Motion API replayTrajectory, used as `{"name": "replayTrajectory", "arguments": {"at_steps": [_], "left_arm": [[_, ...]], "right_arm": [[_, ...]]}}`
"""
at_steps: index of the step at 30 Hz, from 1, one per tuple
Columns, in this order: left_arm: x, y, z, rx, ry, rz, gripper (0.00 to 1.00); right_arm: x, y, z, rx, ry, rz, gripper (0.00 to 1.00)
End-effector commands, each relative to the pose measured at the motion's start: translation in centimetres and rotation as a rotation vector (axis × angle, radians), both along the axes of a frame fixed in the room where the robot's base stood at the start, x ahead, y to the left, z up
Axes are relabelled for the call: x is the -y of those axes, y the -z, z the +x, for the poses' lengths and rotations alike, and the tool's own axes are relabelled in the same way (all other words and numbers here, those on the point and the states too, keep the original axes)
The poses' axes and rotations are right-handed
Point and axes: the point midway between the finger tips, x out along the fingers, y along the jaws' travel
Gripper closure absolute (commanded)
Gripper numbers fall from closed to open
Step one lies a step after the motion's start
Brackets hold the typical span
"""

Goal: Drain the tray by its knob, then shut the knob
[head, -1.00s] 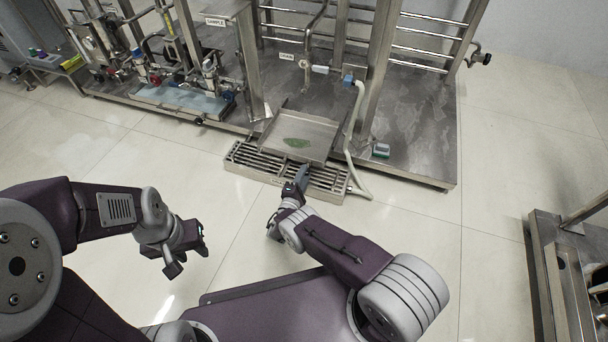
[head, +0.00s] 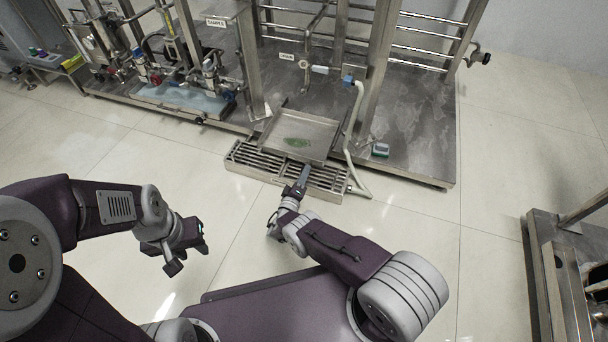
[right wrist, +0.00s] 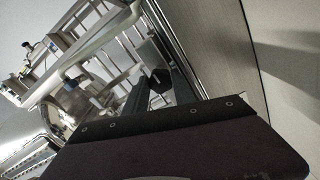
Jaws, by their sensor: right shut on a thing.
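The shallow steel tray (head: 312,127) sits tilted above a floor grate, with a small green patch (head: 297,142) of what looks like liquid near its front. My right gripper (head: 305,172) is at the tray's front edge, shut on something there. This is likely the knob, but the fingers hide it in the head view. My left gripper (head: 188,256) is open and empty over the floor at the left, well away from the tray.
The slatted floor grate (head: 255,162) lies under the tray's front. A pale hose (head: 350,125) runs down on the tray's right to the floor. The front floor is clear.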

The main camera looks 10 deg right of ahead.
Motion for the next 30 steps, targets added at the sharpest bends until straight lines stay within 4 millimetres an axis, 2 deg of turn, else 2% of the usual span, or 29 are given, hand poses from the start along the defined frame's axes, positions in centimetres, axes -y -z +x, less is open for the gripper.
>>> {"name": "replayTrajectory", "arguments": {"at_steps": [15,16,18,26,30], "left_arm": [[0.0,-0.01,0.0,0.0,0.0,0.0,0.64],[0.0,-0.01,0.0,0.0,0.0,0.0,0.64],[0.0,-0.01,0.0,0.0,0.0,0.0,0.64],[0.0,0.02,0.0,0.0,0.0,0.0,0.64],[0.0,0.33,-0.01,0.0,0.0,0.0,0.64]], "right_arm": [[0.02,0.06,-0.01,0.009,0.001,0.016,1.0],[0.02,0.06,-0.01,0.009,0.001,0.016,0.6],[0.02,0.05,-0.01,0.008,0.001,0.015,0.47],[0.0,0.16,-0.03,0.003,0.0,0.01,0.47],[0.03,0.29,-0.06,-0.065,0.0,-0.089,0.47]]}}
